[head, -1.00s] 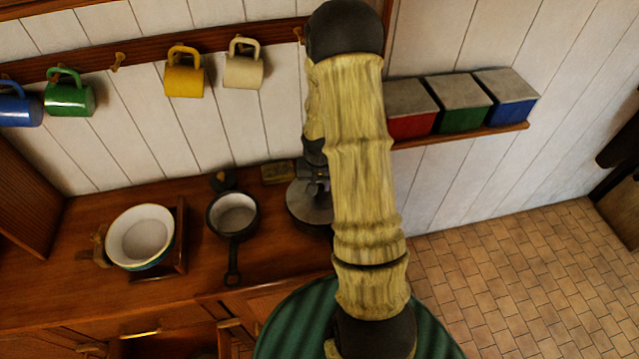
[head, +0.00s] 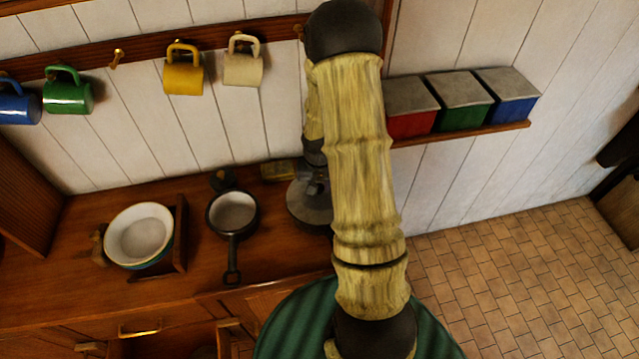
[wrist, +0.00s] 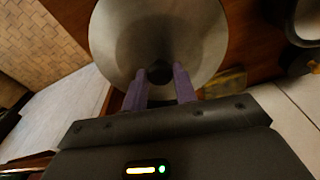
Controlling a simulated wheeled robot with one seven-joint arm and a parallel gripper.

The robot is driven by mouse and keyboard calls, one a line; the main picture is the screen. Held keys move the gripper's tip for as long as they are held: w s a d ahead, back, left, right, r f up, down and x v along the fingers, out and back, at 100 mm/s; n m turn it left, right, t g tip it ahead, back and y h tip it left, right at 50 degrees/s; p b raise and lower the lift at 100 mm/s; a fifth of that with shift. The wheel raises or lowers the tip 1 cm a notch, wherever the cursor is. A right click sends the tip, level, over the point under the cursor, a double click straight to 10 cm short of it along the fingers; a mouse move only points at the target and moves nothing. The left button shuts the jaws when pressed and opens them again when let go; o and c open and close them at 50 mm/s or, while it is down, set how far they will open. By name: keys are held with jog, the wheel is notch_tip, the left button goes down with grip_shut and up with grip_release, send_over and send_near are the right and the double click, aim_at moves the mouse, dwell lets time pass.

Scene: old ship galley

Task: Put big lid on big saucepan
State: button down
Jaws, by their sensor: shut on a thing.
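A wide grey metal lid (wrist: 160,30) fills the top of the wrist view. My gripper (wrist: 160,78) has its two purple fingers closed around the small dark knob at the lid's middle. In the head view the lid (head: 303,203) shows as a grey disc at the right end of the counter, partly covered by my arm. A dark edge shows beneath the disc. I cannot tell whether this is the big saucepan or whether the lid is seated on it. A smaller dark open pan (head: 234,213) stands to its left, handle toward the front.
White bowls (head: 139,236) sit in a wooden rack at the left of the counter (head: 195,270). A small yellowish box (head: 279,171) lies by the wall behind the lid. Mugs hang above. Red, green and blue canisters stand on a shelf at right (head: 460,108).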

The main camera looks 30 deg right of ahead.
jog(key=c, duration=1)
grip_release()
jog(key=shift+c, duration=0.2)
jog(key=shift+r+p, duration=2.7)
jog(key=shift+r, duration=0.8)
